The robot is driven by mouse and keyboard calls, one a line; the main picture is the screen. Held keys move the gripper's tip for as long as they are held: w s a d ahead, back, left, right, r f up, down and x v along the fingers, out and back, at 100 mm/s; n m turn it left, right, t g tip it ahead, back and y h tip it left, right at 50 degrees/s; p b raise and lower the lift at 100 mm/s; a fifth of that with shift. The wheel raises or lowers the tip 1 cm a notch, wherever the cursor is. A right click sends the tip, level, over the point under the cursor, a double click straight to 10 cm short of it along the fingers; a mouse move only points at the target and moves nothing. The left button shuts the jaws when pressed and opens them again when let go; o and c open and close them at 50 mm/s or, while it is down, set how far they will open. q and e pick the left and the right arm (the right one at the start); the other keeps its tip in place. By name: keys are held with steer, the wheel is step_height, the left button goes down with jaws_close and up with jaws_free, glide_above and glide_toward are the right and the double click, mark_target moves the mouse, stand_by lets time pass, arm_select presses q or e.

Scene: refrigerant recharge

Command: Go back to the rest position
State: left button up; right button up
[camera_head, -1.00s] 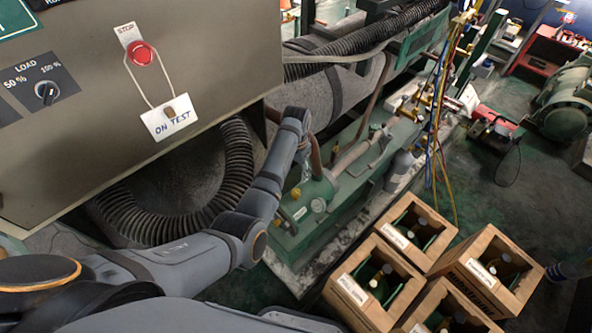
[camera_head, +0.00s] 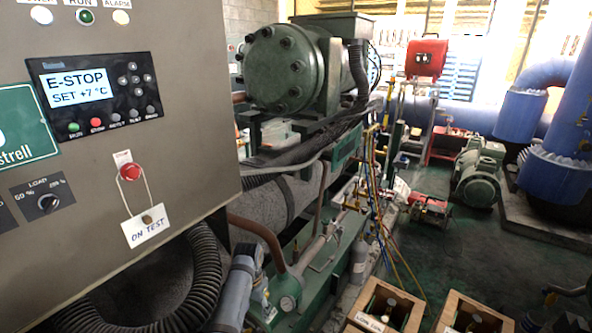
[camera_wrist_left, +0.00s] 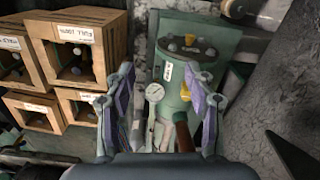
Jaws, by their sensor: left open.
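My left gripper (camera_wrist_left: 158,78) is open and empty in the left wrist view, its two purple-grey fingers spread wide. A dial gauge and a green vessel (camera_wrist_left: 185,75) show beyond and between the fingers; I cannot tell any contact. In the head view, part of my left arm (camera_head: 235,292) stands at the bottom, right of the black corrugated hose and close to the green machine base. The fingers are not clear there. My right gripper is in neither view.
The grey control cabinet (camera_head: 120,190) fills the left, with a red stop button (camera_head: 130,171) and an "ON TEST" tag (camera_head: 146,227). Wooden crates (camera_head: 470,312) with bottles stand at the lower right. Coloured hoses (camera_head: 372,190) hang at the centre. Some floor is free at right.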

arm_select(q)
steer(key=s+a+f+n, duration=0.1)
steer(key=s+a+f, duration=0.1)
steer(key=s+f, duration=0.5)
steer(key=s+a+f, duration=0.2)
steer(key=s+f, duration=0.2)
steer(key=f, duration=0.6)
steer(key=s+a+f+n, duration=0.1)
steer(key=s+a+f, duration=0.1)
steer(key=s+f, duration=0.5)
steer(key=s+a+f+n, duration=0.1)
steer(key=s+a+f, duration=0.2)
steer(key=s, duration=0.6)
steer(key=s+a+f+n, duration=0.1)
steer(key=s+a+f, duration=0.2)
steer(key=s+f, duration=0.3)
steer(key=s+a+f+t, duration=0.1)
steer(key=s+a+f, duration=0.3)
steer(key=s, duration=1)
steer(key=shift+f+n+y+p, duration=0.3)
steer(key=shift+f+n+y, duration=0.1)
steer(key=shift+f, duration=0.15)
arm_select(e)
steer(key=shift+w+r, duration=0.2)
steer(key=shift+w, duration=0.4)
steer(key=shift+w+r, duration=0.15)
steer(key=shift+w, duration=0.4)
